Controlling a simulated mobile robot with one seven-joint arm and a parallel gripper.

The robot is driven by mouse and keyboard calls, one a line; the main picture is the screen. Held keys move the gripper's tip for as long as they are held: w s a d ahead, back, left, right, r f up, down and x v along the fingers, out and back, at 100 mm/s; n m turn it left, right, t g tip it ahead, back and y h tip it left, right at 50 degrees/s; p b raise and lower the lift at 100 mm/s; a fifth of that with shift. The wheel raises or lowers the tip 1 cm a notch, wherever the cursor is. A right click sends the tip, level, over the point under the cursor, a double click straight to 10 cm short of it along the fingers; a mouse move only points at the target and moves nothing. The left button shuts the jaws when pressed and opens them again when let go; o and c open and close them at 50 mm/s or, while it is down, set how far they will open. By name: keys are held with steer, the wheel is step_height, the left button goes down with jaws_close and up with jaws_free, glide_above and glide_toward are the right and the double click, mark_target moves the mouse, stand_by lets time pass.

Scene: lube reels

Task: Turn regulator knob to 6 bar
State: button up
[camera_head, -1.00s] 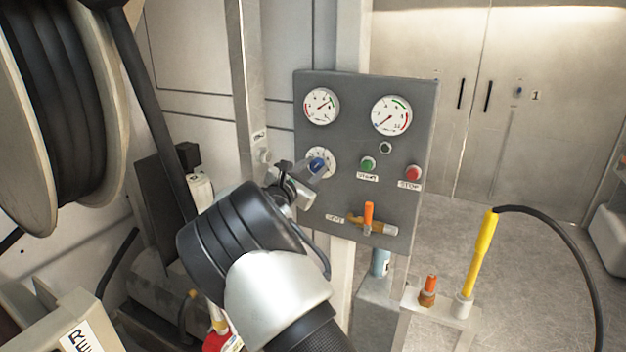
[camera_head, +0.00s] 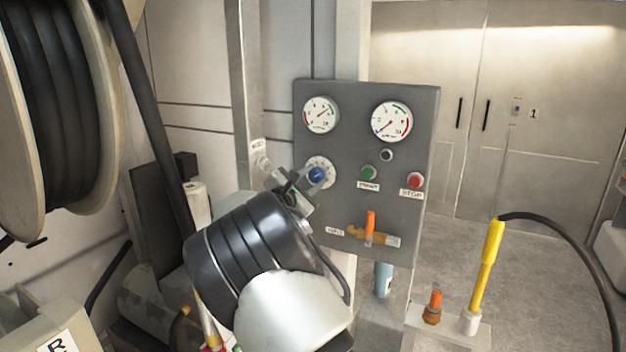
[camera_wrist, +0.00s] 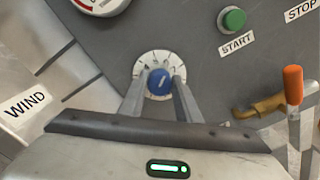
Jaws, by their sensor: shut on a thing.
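The blue regulator knob (camera_head: 316,174) sits on a round white dial on the grey control panel (camera_head: 340,215). In the wrist view the blue knob (camera_wrist: 159,82) shows a pale pointer line tilted toward the upper right; the dial's numbers are too small to read. My gripper (camera_wrist: 159,88) has one finger on each side of the knob and is shut on it. In the head view my gripper (camera_head: 308,184) reaches the dial from the lower left. Two round gauges, a left one (camera_head: 321,115) and a right one (camera_head: 391,121), sit above the knob.
Right of the knob are the green START button (camera_head: 369,173) and red STOP button (camera_head: 415,181). An orange-handled valve (camera_head: 370,226) is below. A WIND label (camera_wrist: 27,104) lies left of the panel. A yellow nozzle (camera_head: 487,262) stands at right, a hose reel (camera_head: 100,120) at left.

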steer(key=o, duration=1.1)
steer(key=shift+c, duration=0.2)
steer(key=p+v, duration=0.1)
steer(key=v, duration=1.6)
steer(key=shift+s+p, duration=0.2)
steer(key=shift+p, duration=0.15)
